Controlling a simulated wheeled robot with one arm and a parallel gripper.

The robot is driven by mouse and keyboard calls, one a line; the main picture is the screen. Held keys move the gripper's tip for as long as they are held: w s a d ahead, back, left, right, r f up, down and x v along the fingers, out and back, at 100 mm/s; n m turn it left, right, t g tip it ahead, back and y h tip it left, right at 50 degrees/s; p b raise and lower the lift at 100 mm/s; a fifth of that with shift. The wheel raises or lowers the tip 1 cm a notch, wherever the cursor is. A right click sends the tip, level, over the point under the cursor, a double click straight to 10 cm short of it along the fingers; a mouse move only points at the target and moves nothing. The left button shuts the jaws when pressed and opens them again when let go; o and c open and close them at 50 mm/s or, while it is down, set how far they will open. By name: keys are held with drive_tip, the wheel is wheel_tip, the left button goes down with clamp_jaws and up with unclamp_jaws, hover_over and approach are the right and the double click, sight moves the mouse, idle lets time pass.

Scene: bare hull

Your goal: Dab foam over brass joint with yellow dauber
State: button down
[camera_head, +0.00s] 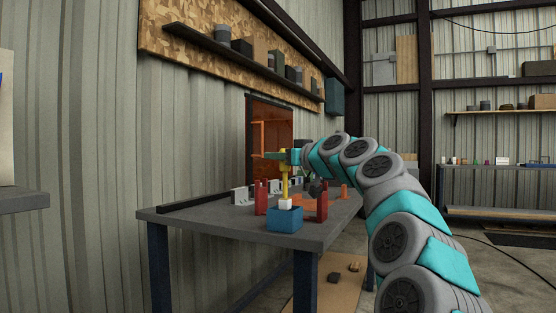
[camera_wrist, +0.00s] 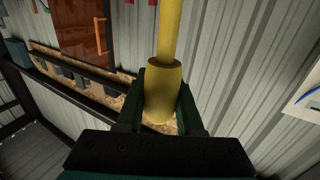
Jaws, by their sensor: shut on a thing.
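My gripper (camera_head: 287,156) is above the grey workbench, shut on the yellow dauber (camera_head: 284,183), which hangs upright. In the wrist view my gripper (camera_wrist: 161,105) has its dark fingers either side of the dauber's thick yellow grip (camera_wrist: 164,85). A white block (camera_head: 285,203) shows at the dauber's lower end, just over a blue open-topped box (camera_head: 284,220) near the bench's front edge. I cannot tell whether the white block is the dauber's head or foam in the box. I cannot make out the brass joint; the dauber's tip is outside the wrist view.
Red uprights (camera_head: 260,198) and (camera_head: 322,200) stand left and right of the blue box. White and orange pieces lie behind on the workbench (camera_head: 240,222). A dark bar (camera_head: 205,196) runs along its wall side. The bench's left front is clear. A shelf (camera_head: 235,55) hangs above.

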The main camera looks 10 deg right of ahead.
wheel_tip(320, 180, up, 5)
drive_tip(key=p, duration=0.3)
drive_tip(key=shift+s, duration=0.1)
idle(0.6)
